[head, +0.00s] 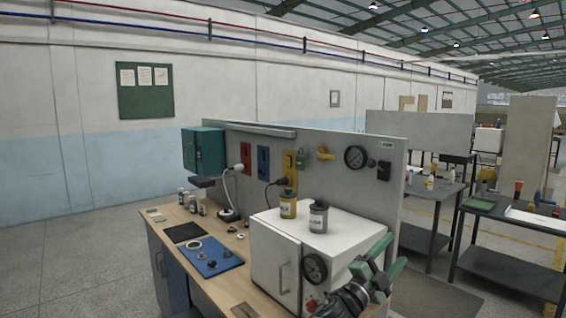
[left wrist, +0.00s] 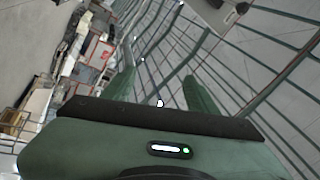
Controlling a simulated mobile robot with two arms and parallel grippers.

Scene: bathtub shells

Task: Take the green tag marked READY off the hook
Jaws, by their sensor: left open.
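A small green item (head: 301,159) hangs on the grey upright panel (head: 345,178), just right of the yellow plate. It looks padlock-shaped, and I cannot read any marking on it. I cannot make out a tag marked READY or its hook for certain. My left gripper (head: 394,253) is in front of the white cabinet's right side, low and right of the green item, and apart from it. Its green fingers are spread and empty, pointing up. In the left wrist view the open fingers (left wrist: 163,85) face the roof beams, with no tag between them. My right gripper is not in view.
The white cabinet (head: 277,262) carries a yellow jar (head: 288,206) and a grey jar (head: 318,218). Red (head: 245,160), blue (head: 263,161) and yellow plates (head: 289,168), a yellow valve (head: 326,154) and a gauge (head: 355,157) are on the panel. A blue mat (head: 222,262) lies on the bench.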

